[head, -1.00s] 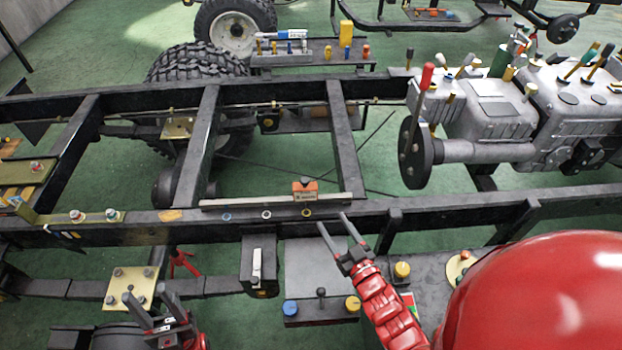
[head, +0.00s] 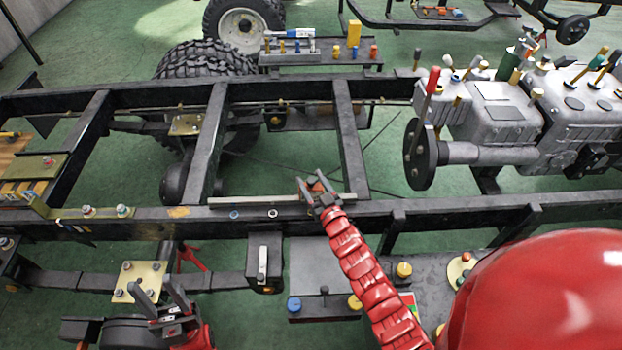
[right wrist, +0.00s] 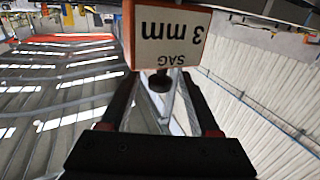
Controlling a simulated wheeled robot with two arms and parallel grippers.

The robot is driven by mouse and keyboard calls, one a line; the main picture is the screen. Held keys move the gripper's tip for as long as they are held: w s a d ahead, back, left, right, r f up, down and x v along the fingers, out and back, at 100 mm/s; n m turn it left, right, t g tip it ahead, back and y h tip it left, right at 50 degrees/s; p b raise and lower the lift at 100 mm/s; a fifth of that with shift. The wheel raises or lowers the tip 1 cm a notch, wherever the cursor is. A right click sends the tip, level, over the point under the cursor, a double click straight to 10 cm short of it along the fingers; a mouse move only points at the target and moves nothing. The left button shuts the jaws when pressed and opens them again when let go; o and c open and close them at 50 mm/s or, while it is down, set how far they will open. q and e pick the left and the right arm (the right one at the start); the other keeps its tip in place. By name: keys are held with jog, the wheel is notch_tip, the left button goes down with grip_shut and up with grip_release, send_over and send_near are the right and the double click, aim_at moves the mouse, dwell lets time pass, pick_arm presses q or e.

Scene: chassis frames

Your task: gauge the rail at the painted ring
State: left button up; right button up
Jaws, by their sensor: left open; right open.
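The rail (head: 400,208) is the long black near frame beam. A pale straightedge (head: 255,201) lies along it, with an orange gauge (head: 316,187) on it. My right gripper (head: 310,180) is open at the gauge, fingers on either side of it; contact cannot be told. In the right wrist view the gauge's label (right wrist: 170,38) reads "SAG 3 mm" upside down, above a dark round stem between my fingers. A blue ring (head: 233,214) and a whitish ring (head: 272,213) show on the rail; my right gripper hides the place of a third. My left gripper (head: 158,291) is open and empty, low at left.
A brass plate with bolts (head: 137,282) lies near my left gripper. A grey engine block (head: 500,110) with a red-handled lever stands at the right. A dark side tray (head: 320,262) with coloured knobs lies below the rail. Cross members (head: 352,140) bound open gaps.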

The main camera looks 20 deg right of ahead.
jog(key=shift+w, duration=0.1)
grip_shut()
dwell(0.3)
dwell(1.1)
